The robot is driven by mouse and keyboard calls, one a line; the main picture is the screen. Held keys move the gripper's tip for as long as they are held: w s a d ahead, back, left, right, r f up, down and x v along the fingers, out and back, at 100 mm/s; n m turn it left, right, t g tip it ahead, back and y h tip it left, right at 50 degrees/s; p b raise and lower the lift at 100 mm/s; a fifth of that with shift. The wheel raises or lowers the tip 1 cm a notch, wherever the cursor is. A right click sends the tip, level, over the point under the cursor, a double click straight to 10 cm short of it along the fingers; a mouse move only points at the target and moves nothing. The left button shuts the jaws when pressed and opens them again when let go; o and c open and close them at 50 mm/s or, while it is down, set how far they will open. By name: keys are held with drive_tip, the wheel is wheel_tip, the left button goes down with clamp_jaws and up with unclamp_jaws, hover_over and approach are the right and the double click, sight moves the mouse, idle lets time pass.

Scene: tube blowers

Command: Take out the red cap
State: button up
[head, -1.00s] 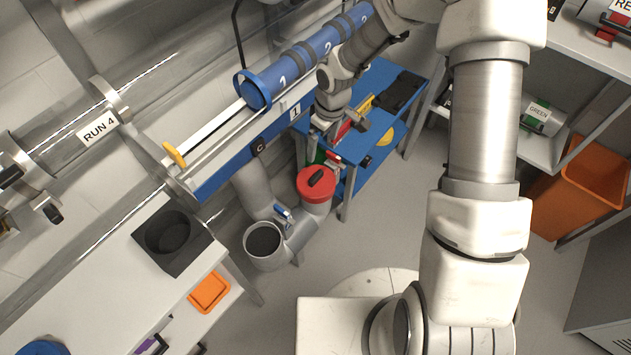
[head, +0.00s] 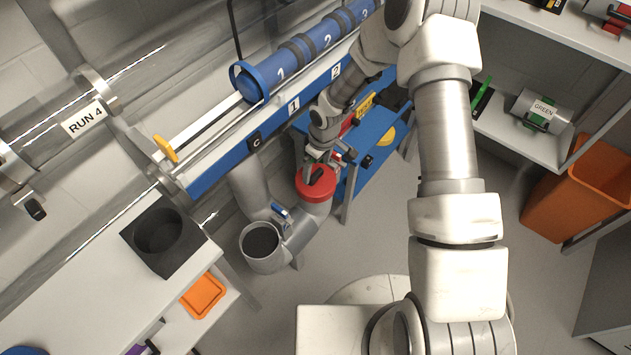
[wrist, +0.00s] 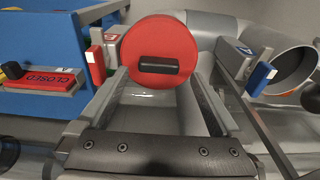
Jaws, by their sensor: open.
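The red cap (head: 314,185) is a round red disc with a black bar handle. It sits on the end of a grey pipe branch below the blue rail. In the wrist view the red cap (wrist: 160,52) faces me, its black handle (wrist: 158,65) lying level across its lower middle. My gripper (head: 322,160) is just above the cap in the head view. In the wrist view my gripper (wrist: 172,68) is open, its two fingers spread on either side of the handle and nothing between them. I cannot tell whether the fingers touch the cap.
An open grey pipe mouth (head: 262,242) stands left of the cap, with a blue-handled valve (head: 281,212) between. A blue table (head: 372,150) stands behind my gripper. A blue rail (head: 225,165) runs above the pipes. A black holder (head: 165,235) sits on the white bench.

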sight(316, 174)
drive_tip(key=f, duration=0.3)
drive_tip(key=shift+w+a+f+b, duration=0.15)
drive_tip(key=shift+w+b, duration=0.1)
drive_tip(key=shift+b, duration=0.1)
drive_tip(key=c, duration=1.3)
